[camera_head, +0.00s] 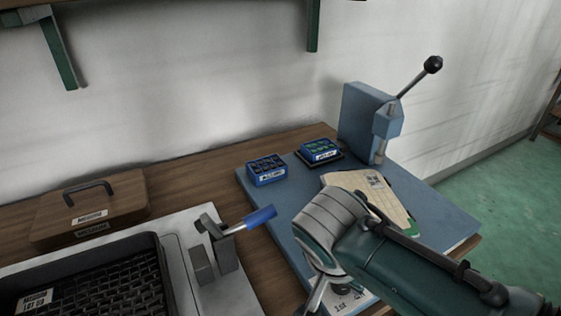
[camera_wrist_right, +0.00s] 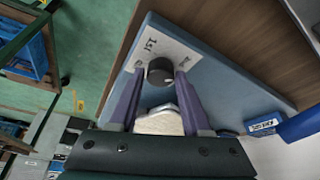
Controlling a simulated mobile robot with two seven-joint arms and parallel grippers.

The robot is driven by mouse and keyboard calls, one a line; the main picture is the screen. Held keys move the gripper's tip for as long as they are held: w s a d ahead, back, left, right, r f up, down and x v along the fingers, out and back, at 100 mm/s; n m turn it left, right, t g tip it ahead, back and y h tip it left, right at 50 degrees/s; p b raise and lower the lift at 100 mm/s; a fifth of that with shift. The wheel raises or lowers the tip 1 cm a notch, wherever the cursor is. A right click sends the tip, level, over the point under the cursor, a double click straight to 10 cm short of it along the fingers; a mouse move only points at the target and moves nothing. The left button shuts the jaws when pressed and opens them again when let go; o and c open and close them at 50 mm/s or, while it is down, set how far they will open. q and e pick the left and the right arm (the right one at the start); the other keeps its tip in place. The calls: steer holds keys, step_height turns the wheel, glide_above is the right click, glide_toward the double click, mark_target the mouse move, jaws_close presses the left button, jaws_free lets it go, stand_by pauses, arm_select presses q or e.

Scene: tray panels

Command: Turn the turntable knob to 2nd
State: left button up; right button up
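The dark round knob (camera_wrist_right: 159,71) sits on a white label plate (camera_wrist_right: 175,47) on the blue panel in the right wrist view. The plate reads "1st" to the left of the knob; the lettering on its right is partly covered and unreadable. My right gripper (camera_wrist_right: 157,76) is open, its two purple fingers on either side of the knob with gaps visible. Whether the fingertips are level with the knob is unclear. In the head view my right arm comes in from the right and hides most of the knob area; a piece of the label plate (camera_head: 352,302) shows below it. My left gripper is out of view.
The blue panel (camera_head: 270,210) also bears two blue boxes (camera_head: 267,170) (camera_head: 320,150), a lever press (camera_head: 370,122) and a cardboard piece (camera_head: 362,190). A blue-handled lever (camera_head: 258,217), a black mesh tray (camera_head: 90,270) and a wooden case (camera_head: 92,208) are left.

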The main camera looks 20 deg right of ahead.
steer(key=o, duration=0.3)
steer(key=p+v, duration=0.4)
steer(key=v, duration=0.6)
